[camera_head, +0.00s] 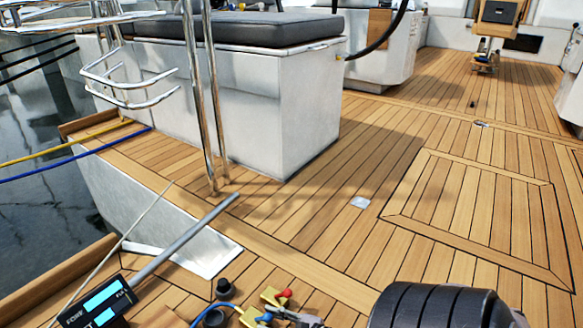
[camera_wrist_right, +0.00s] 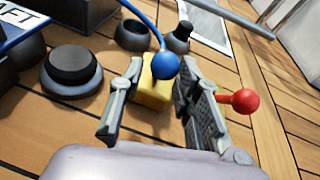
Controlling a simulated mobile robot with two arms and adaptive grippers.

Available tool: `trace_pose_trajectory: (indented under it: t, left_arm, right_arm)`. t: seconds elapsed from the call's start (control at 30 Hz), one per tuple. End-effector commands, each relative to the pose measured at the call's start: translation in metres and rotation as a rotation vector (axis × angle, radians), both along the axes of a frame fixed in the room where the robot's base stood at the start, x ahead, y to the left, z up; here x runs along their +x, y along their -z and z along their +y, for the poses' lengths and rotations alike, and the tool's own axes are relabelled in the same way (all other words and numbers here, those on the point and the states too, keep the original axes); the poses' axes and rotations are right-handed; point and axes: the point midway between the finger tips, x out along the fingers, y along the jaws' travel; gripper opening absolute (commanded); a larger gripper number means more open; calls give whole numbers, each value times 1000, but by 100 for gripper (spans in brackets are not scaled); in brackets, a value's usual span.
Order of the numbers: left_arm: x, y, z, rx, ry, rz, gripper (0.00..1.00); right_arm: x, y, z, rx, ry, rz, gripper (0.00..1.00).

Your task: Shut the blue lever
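The blue lever shows in the right wrist view as a blue ball knob (camera_wrist_right: 165,66) in front of a yellow block (camera_wrist_right: 152,92). A thin blue curved line runs up and left from beside the knob. My right gripper (camera_wrist_right: 158,64) is open, with one finger on each side of the knob and block. The knob lies close to the right-hand finger; contact cannot be told. In the head view the yellow block (camera_head: 249,317) is at the bottom edge, partly cut off. My left gripper is not in view.
A red ball knob (camera_wrist_right: 243,101) sits just outside the right-hand finger. Black round fittings (camera_wrist_right: 73,68) stand to the left. A display panel (camera_head: 98,305) and a grey bar (camera_head: 185,237) are at the lower left. The teak deck (camera_head: 330,225) beyond is largely clear.

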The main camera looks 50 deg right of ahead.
Motion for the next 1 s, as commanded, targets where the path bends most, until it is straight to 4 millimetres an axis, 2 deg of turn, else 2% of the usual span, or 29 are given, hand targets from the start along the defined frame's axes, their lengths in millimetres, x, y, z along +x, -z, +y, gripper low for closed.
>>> trace_pose_trajectory:
  t: [0.03,0.2,0.43,0.6,1.0]
  left_arm:
    - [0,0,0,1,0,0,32]
    - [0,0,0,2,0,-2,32]
    - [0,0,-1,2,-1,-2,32]
    - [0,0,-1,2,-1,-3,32]
    - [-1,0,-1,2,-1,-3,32]
  right_arm:
    - [-13,-2,-2,-1,-2,5,31]
    - [-48,-11,-7,0,-2,5,31]
    - [-83,-21,-12,0,-1,3,31]
    - [-92,-25,-14,0,0,-1,31]
    - [-93,-25,-14,0,1,-1,31]
